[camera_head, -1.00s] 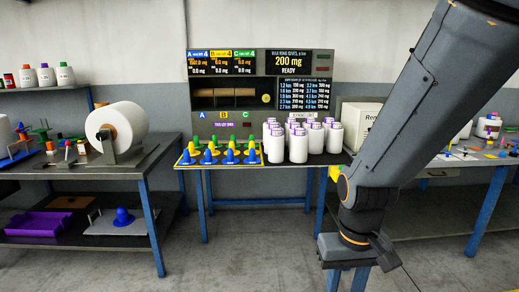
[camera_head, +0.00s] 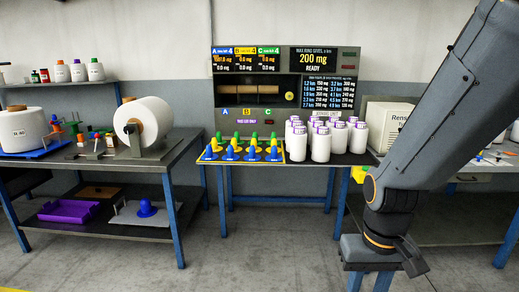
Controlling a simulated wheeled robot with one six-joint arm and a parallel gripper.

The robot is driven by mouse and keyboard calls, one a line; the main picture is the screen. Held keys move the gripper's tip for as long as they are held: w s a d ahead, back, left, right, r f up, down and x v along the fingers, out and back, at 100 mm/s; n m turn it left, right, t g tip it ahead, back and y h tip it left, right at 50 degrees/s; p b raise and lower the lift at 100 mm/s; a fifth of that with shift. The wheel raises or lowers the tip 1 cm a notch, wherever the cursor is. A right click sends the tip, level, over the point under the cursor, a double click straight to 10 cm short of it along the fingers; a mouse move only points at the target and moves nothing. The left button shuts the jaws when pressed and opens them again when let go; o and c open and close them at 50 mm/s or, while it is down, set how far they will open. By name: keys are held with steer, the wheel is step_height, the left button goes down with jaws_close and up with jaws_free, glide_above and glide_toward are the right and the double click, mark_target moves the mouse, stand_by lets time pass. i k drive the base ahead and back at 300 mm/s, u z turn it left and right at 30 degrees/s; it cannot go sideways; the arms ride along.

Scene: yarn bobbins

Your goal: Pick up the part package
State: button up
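I cannot tell which thing is the part package. A white box (camera_head: 395,118) with partly readable print stands on the bench at the right, partly hidden by my arm. White labelled bottle-shaped packages (camera_head: 320,143) stand in a group on the middle table. My gripper (camera_head: 370,280) hangs low at the right, in front of the middle table and well apart from both the box and the bottles. Its lower end is cut by the bottom edge, so its opening is not clear. I see nothing held in it.
Blue, yellow and green cones (camera_head: 242,150) stand beside the bottles. A display panel (camera_head: 285,75) rises behind. A left bench (camera_head: 180,150) carries a large white roll (camera_head: 145,120); a purple tray (camera_head: 68,210) lies on its lower shelf. The floor (camera_head: 255,255) in front is clear.

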mark_target(298, 137)
steer(key=u, duration=0.4)
steer(key=i, duration=1.95)
steer(key=u, duration=0.15)
